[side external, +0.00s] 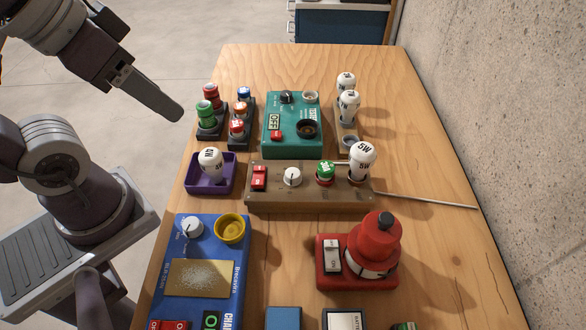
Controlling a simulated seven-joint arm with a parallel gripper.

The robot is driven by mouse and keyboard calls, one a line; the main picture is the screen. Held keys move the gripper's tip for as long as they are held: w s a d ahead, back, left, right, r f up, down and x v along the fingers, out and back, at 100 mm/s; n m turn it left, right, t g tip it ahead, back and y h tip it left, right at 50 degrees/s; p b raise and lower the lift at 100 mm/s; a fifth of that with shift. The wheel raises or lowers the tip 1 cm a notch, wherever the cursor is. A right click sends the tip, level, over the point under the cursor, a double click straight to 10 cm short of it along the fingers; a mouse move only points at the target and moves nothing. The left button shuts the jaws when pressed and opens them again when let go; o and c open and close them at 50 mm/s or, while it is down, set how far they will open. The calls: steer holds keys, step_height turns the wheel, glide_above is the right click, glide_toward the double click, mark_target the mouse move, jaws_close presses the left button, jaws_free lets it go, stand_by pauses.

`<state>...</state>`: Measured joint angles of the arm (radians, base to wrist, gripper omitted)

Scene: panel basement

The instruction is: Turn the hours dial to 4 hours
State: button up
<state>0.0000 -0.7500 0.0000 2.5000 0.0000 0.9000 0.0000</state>
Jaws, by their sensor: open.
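No hours dial can be told for sure, as the markings are too small to read. A red box (328,277) at the lower right bears a large round red knob (374,240) with a white marked ring (369,269) at its base and a white switch (332,256). Smaller knobs are a white one (292,177) on the wooden block, a white one (192,227) on the blue panel and a black one (287,97) on the teal box. My gripper (174,112) is open and empty, seen side-on left of the table, away from every knob.
The wooden block (310,203) with a red switch, green cap and bulb crosses mid-table. A purple tray (205,188) holds a bulb. The blue panel (215,305) lies front left. Colored caps stand near the teal box (291,149). A thin rod (425,200) sticks out right. The far table end is clear.

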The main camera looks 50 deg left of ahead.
steer(key=shift+w+d, duration=0.1)
steer(key=shift+w, duration=0.15)
steer(key=shift+c, duration=0.8)
steer(key=n+g, duration=0.6)
steer(key=n, duration=0.7)
glide_above(293, 173)
step_height(293, 173, down, 13)
steer(key=shift+r, duration=0.2)
steer(key=shift+n, duration=0.4)
step_height(293, 173, down, 7)
steer(key=shift+r, duration=0.1)
steer(key=shift+f, duration=0.35)
steer(key=shift+c, duration=0.2)
jaws_close()
